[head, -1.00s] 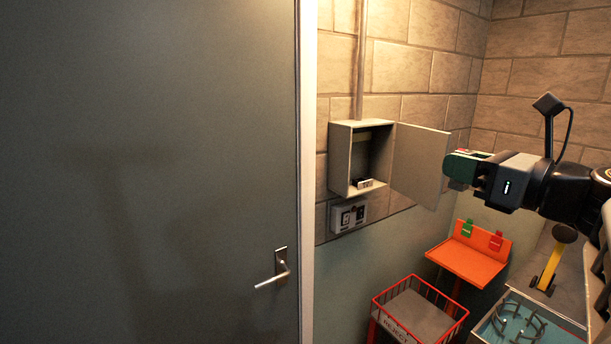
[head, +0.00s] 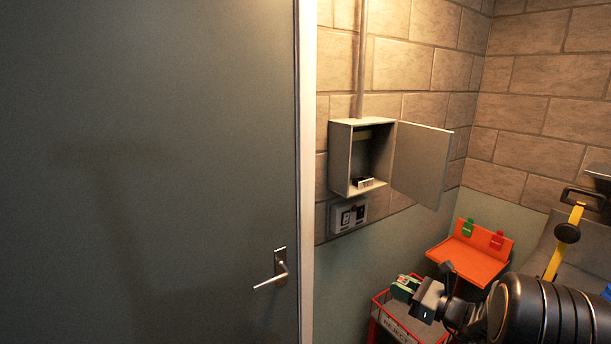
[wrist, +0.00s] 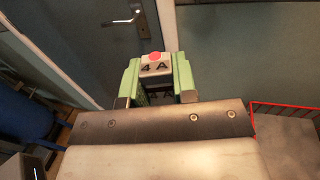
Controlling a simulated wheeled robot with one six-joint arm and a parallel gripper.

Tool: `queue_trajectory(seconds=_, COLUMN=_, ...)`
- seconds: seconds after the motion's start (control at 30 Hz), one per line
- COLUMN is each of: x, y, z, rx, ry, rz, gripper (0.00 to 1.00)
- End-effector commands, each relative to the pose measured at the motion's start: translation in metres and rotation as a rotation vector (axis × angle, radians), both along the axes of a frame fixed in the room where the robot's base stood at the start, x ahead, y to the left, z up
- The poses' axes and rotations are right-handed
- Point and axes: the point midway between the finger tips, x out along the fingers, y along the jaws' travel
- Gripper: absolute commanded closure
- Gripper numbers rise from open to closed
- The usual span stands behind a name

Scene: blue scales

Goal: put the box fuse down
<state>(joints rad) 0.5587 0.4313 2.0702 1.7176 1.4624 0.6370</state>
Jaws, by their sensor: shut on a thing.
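The box fuse (wrist: 155,66) is a pale block marked "4 A" with a red dot on top, seen in the wrist view. My gripper (wrist: 158,85) is shut on it, with a green finger on each side. In the head view my gripper (head: 405,288) is low, at the red wire basket marked REJECT (head: 392,329), over or near its back left part. In the wrist view the basket (wrist: 288,106) lies to the right of the held fuse, apart from it. The fuse's underside is hidden.
An open grey wall box (head: 341,160) holds a small pale and dark piece (head: 363,183); its door (head: 420,165) stands open. An orange shelf (head: 468,260) with green and red tags is behind my arm. A grey door (head: 150,170) fills the left.

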Motion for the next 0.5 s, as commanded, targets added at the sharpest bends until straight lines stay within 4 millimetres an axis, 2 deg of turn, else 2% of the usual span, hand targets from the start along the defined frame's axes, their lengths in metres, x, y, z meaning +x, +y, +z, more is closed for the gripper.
queue_trajectory(seconds=0.03, x=-0.001, y=0.010, z=-0.029, rx=0.008, ry=0.013, rz=0.015, gripper=0.97)
queue_trajectory(seconds=0.1, x=-0.004, y=0.023, z=-0.061, rx=0.007, ry=0.012, rz=0.031, gripper=0.97)
queue_trajectory(seconds=0.2, x=-0.010, y=0.039, z=-0.098, rx=0.005, ry=0.008, rz=0.053, gripper=0.97)
queue_trajectory(seconds=0.3, x=-0.017, y=0.053, z=-0.125, rx=0.002, ry=0.005, rz=0.073, gripper=0.97)
queue_trajectory(seconds=0.5, x=-0.025, y=0.070, z=-0.155, rx=-0.002, ry=-0.001, rz=0.101, gripper=0.97)
